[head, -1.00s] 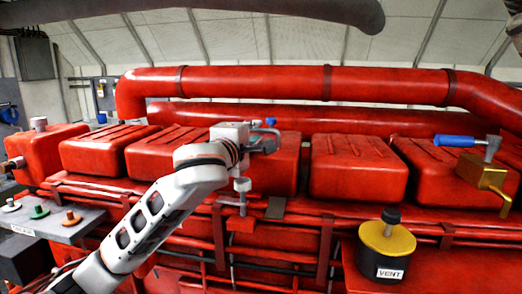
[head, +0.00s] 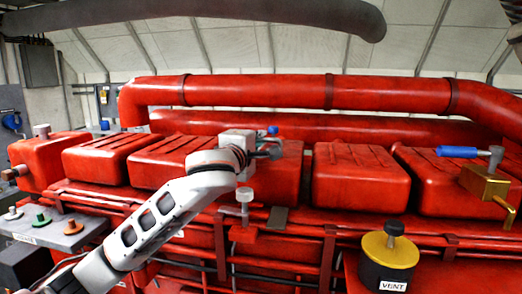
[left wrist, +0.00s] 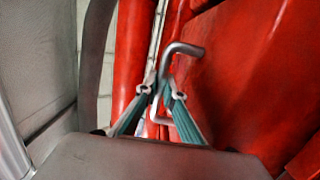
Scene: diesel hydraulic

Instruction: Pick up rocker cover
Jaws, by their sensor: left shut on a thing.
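Several red box-shaped rocker covers stand in a row along the engine in the head view. My left gripper (head: 272,150) is at the top of the rocker cover (head: 282,182) near the middle of the row, and my wrist hides part of that cover. In the left wrist view, the teal fingers of my left gripper (left wrist: 162,92) are shut on a grey bent metal handle (left wrist: 184,47). A red surface (left wrist: 235,75) lies close behind the handle. I cannot tell from these frames how the handle joins the cover. My right gripper is not in view.
Thick red pipes (head: 300,92) run behind the covers. A brass valve with a blue handle (head: 458,152) stands at the right. A black and yellow VENT canister (head: 388,262) is at the front right. A grey ledge with small knobs (head: 60,238) is at the left.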

